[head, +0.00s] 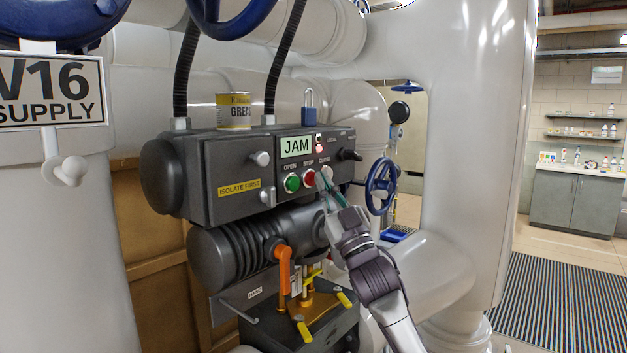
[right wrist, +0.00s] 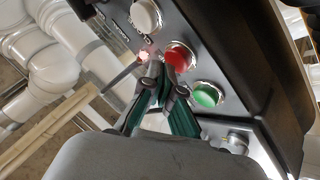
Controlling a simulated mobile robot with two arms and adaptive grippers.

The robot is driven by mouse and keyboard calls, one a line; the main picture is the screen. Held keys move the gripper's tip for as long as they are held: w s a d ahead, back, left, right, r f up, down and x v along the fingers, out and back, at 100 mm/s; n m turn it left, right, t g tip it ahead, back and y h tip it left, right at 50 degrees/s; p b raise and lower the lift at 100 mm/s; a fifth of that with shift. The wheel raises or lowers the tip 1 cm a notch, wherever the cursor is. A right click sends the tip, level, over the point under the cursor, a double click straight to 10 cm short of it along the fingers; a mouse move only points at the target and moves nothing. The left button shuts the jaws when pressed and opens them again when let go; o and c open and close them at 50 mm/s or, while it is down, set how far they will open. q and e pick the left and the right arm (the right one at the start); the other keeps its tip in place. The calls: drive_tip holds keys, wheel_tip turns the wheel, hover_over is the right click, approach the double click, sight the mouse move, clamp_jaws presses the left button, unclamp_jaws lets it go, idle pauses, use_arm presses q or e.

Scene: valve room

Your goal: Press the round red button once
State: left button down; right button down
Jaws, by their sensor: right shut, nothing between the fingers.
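The round red button (head: 309,178), under the word STOP, sits on the dark grey control box (head: 235,165) between a green button (head: 292,182) and a white button (head: 327,171). In the right wrist view the red button (right wrist: 180,56) lies just beyond the fingertips, which overlap its lower left edge. My right gripper (head: 322,182) is shut and empty, its tips just right of the red button in the head view. It also shows in the right wrist view (right wrist: 160,75). I cannot tell whether the tips touch the button. My left gripper is not in view.
A display reading JAM (head: 296,147) and a lit red lamp (head: 319,144) are above the buttons. A grease can (head: 234,112) and a blue padlock (head: 308,116) are on top of the box. An orange lever (head: 283,268) and a blue handwheel (head: 381,186) stand close by.

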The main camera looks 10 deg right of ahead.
drive_tip(key=shift+w+a, duration=0.3)
drive_tip(key=shift+w, duration=0.05)
idle(0.4)
drive_tip(key=shift+s+d, duration=0.1)
idle(0.3)
drive_tip(key=shift+s+d, duration=0.45)
drive_tip(key=shift+s, duration=0.1)
drive_tip(key=s+d, duration=0.1)
drive_tip(key=s, duration=0.1)
drive_tip(key=s+d, duration=0.2)
drive_tip(key=shift+p, duration=0.4)
idle(0.4)
